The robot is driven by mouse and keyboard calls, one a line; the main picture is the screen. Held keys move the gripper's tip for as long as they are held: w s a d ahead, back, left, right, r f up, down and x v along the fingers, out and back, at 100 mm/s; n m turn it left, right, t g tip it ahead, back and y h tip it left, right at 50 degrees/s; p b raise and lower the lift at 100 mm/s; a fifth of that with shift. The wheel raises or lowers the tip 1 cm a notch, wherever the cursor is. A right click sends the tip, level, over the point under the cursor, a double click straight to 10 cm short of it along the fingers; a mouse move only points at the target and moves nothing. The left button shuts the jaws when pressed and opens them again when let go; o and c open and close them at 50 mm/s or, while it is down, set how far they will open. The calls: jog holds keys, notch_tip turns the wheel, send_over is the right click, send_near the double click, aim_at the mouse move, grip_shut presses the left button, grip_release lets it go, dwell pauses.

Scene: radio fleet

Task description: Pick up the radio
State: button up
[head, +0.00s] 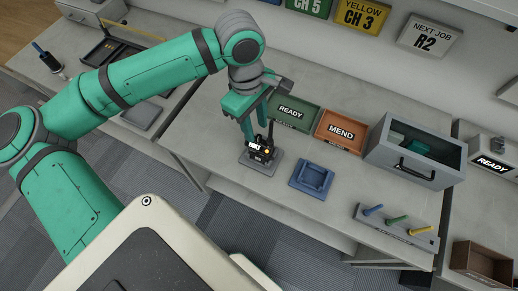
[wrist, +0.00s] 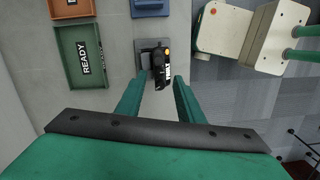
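The radio (head: 261,151) is small and black with a white label and a yellow spot. It stands on a square grey stand (head: 260,163) on the bench, at the centre of the head view. My gripper (head: 257,133) points down just above and around the radio's top. In the wrist view the radio (wrist: 162,70) shows just ahead of my gripper (wrist: 160,82), between the lines of its two green fingers. The fingers are spread, with a gap on each side of the radio. I cannot tell how far the fingertips reach down beside it.
A green READY tray (head: 293,124) and an orange MEND tray (head: 340,133) lie behind. An empty blue stand (head: 312,178) is to the right. A grey bin (head: 413,174) and a peg rack (head: 396,234) stand farther right. The bench's front edge is close to the radio.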

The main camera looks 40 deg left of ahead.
aim_at(259, 136)
jog(key=shift+w+d+f, duration=0.1)
jog(key=shift+d+f, duration=0.1)
jog(key=shift+f, duration=0.65)
jog(key=shift+d+f, duration=0.2)
jog(key=shift+f, duration=0.6)
grip_shut()
